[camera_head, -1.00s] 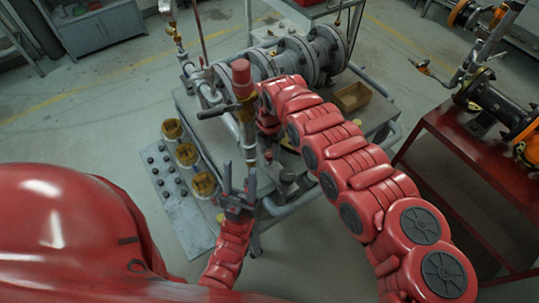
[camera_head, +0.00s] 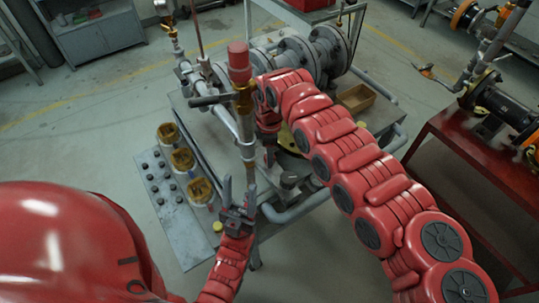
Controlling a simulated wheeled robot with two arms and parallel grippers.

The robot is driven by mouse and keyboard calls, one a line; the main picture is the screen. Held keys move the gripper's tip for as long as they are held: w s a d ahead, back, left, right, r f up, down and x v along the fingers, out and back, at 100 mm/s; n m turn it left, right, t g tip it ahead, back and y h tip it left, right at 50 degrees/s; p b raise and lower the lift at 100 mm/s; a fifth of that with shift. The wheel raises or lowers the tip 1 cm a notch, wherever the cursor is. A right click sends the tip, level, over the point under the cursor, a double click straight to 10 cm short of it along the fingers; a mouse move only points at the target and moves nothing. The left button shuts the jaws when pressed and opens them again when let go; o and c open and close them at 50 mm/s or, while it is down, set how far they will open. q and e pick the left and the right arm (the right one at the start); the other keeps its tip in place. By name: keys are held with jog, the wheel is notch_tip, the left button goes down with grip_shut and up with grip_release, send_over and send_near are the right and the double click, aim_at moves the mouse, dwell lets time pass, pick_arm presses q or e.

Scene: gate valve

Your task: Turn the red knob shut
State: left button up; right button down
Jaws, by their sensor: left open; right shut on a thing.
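A red cylindrical knob (camera_head: 239,57) stands on top of an upright metal pipe (camera_head: 247,130) with a brass-coloured fitting and a dark side handle (camera_head: 210,101). My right arm reaches in from the right and bends down just behind this pipe. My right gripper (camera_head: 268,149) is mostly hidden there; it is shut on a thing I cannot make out. My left gripper (camera_head: 239,190) is open, its two fingers pointing up near the lower end of the pipe. I cannot tell whether it touches the pipe.
Large grey flanged pipework (camera_head: 298,58) lies along the back of the grey bench. Several brass-coloured cups (camera_head: 183,159) and a panel with dark knobs (camera_head: 176,215) are at the left. A wooden box (camera_head: 356,97) sits behind my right arm. A red table (camera_head: 450,120) with pipework stands at right.

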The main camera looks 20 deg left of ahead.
jog(key=shift+m+b, duration=0.45)
jog(key=shift+m, duration=0.85)
jog(key=shift+c, duration=2.2)
grip_release()
notch_tip(320, 180, up, 17)
jog(key=b, duration=0.2)
jog(key=shift+r, duration=0.2)
